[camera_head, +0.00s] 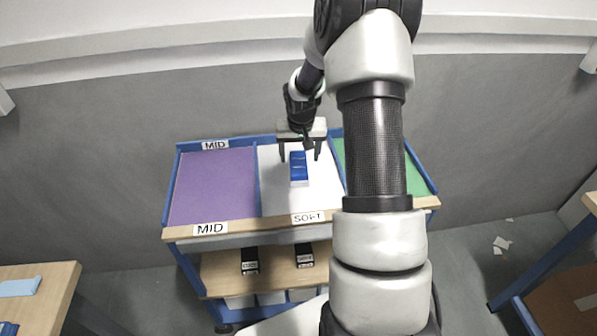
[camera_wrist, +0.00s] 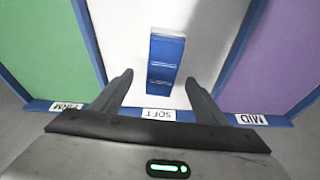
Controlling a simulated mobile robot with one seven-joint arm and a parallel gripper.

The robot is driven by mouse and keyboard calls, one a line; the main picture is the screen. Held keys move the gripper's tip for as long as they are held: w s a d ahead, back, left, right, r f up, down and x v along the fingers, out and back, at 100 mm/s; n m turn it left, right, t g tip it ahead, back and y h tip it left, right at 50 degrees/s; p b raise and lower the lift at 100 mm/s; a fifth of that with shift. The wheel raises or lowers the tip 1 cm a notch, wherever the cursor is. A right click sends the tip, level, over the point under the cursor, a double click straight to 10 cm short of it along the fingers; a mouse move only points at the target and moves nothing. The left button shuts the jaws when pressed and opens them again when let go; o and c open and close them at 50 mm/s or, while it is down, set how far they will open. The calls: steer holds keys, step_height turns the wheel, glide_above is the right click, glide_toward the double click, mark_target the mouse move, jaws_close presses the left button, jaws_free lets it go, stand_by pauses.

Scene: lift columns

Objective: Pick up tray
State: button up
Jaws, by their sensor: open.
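A small blue box-like block with a white end (camera_head: 299,168) lies on the white middle section of the cart's top, the section labelled SOFT. It also shows in the wrist view (camera_wrist: 165,62), long side pointing away, with two pale lines across its blue face. I cannot tell whether this is the tray; no other thing in view is clearly one. My gripper (camera_head: 300,157) is open and empty above the white section. In the wrist view its fingers (camera_wrist: 160,80) stand apart, one on each side of the block's near end. I cannot tell whether they touch it.
The blue-framed cart has a purple section labelled MID (camera_head: 213,185) on the left and a green section (camera_head: 413,180) on the right. Low blue dividers separate them. Black boxes (camera_head: 250,261) sit on its lower shelf. A wooden table (camera_head: 45,290) stands front left.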

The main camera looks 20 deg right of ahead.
mark_target(299, 164)
step_height(299, 164, down, 4)
steer(key=shift+a, duration=0.15)
steer(key=shift+w+f, duration=0.25)
steer(key=shift+f, duration=0.25)
steer(key=c, duration=1.2)
